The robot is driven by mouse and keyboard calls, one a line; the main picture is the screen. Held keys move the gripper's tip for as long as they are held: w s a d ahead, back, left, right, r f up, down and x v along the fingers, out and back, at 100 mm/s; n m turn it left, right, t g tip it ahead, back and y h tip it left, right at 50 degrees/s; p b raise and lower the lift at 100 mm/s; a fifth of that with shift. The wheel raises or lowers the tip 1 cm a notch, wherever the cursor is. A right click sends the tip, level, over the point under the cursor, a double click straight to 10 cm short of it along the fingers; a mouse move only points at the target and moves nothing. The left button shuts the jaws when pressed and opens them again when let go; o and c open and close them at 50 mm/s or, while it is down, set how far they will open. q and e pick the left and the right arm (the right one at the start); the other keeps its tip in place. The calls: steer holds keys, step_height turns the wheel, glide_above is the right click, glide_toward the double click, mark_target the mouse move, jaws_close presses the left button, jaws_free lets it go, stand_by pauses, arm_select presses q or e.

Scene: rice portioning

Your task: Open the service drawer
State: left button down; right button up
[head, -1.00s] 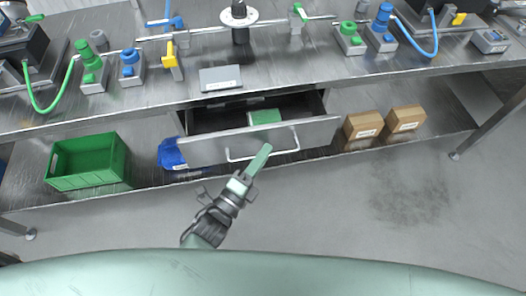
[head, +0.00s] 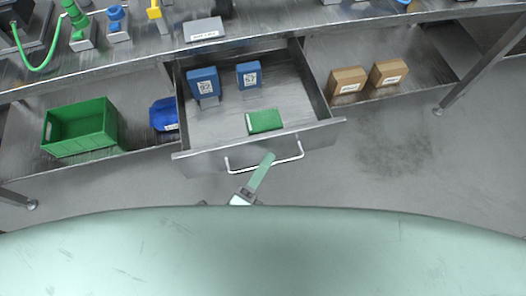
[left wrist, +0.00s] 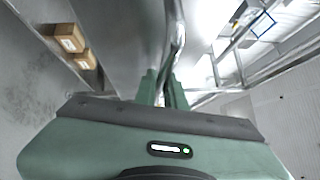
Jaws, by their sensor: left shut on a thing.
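The service drawer (head: 200,163) hangs under the table and stands far out in the head view, with its inside in full sight. Its pale bar handle (head: 289,160) runs along the front panel. My left gripper (head: 266,160) is shut on the handle near the bar's middle. In the left wrist view the green fingers (left wrist: 161,88) close around the handle bar (left wrist: 174,40). Inside the drawer lie two blue boxes (head: 203,82) with labels and a green packet (head: 264,121). My right gripper is not in view.
A green crate (head: 80,130) and a blue bin (head: 163,114) stand on the lower shelf left of the drawer. Two brown boxes (head: 347,81) stand to its right. The table top (head: 130,55) is above. The floor at right is clear.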

arm_select(q)
steer(key=shift+s+f, duration=0.1)
steer(key=shift+s, duration=0.05)
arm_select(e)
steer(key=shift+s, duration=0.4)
arm_select(q)
steer(key=c, duration=1.5)
jaws_free()
steer(key=b+v, duration=0.1)
steer(key=v, duration=0.6)
steer(key=shift+s+a, duration=0.25)
steer(key=shift+s, duration=0.05)
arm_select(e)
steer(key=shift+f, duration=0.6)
